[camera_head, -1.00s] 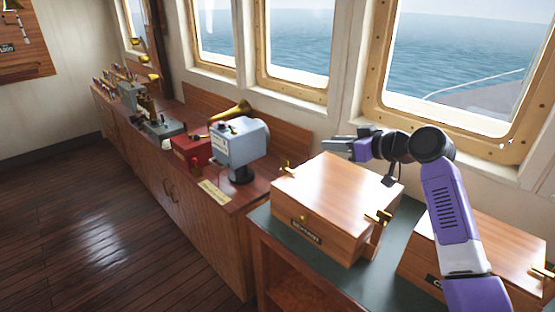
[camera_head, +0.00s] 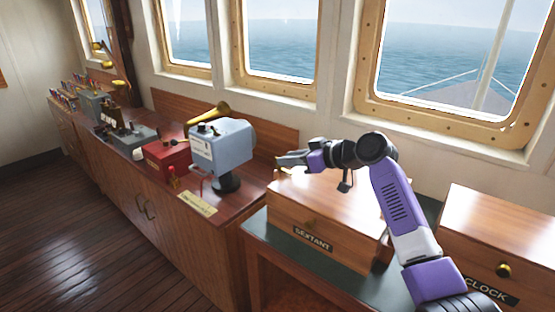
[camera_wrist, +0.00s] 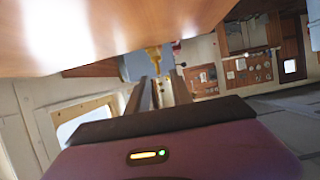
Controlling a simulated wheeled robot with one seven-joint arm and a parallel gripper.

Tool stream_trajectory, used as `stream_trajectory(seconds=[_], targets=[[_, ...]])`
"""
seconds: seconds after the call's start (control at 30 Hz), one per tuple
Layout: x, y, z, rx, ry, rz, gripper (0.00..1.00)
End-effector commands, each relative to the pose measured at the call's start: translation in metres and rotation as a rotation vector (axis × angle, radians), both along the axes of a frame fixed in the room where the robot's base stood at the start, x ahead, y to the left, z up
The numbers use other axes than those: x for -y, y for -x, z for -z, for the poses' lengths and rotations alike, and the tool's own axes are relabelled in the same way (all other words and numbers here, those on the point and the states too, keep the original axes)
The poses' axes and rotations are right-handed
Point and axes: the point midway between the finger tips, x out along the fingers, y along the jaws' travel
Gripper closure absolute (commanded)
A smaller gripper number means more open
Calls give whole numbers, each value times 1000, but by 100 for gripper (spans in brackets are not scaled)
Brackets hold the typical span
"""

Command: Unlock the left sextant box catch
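The wooden sextant box (camera_head: 290,212) stands on the green-topped cabinet, with a SEXTANT plate (camera_head: 313,239) on its front. In the head view my gripper (camera_head: 288,159) is at the box's back left edge and largely hides that catch. The fingers look slightly apart, and I see no clear contact with the catch. My arm reaches across the box top and hides its right side, including the right catch.
A wooden box marked CLOCK (camera_head: 500,245) stands to the right. A blue-grey instrument (camera_head: 222,150) with a brass horn and a red box (camera_head: 167,160) stand on the counter to the left. Windows line the wall behind. The floor (camera_head: 70,240) at left is clear.

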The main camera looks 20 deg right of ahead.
Motion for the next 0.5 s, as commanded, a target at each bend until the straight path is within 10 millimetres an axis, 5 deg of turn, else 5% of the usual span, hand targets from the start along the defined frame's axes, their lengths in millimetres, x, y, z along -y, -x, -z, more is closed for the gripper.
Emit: stream_trajectory(seconds=[0.5], targets=[[-23,-33,16,1,0,2,73]])
